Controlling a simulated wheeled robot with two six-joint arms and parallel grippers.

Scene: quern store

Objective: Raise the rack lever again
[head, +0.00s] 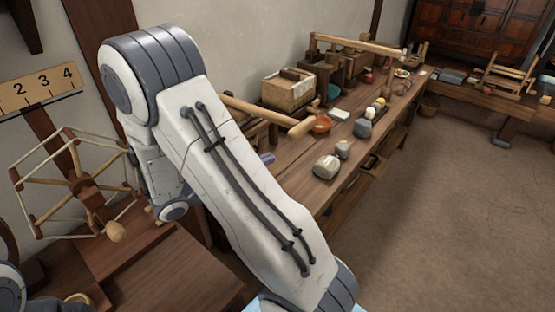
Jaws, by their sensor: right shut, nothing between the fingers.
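A long wooden lever-like bar (268,114) with a thick rounded end reaches out over the left part of the long bench. It slopes slightly down to the right, and its left part is hidden behind my right arm. I cannot tell for sure that it is the rack lever. Another long wooden bar (358,44) lies across a wooden frame farther back. My right arm crosses the middle of the view. Its wrist end (174,211) shows at the left of the arm, but its fingertips are hidden; the gripper is shut and empty. My left gripper is out of view.
A spoked wooden reel (83,186) stands at the left below a numbered board (38,88). The long bench (296,200) carries a wooden box (288,91), a reddish bowl (322,124) and several stones (327,167). The floor (425,220) at the right is clear.

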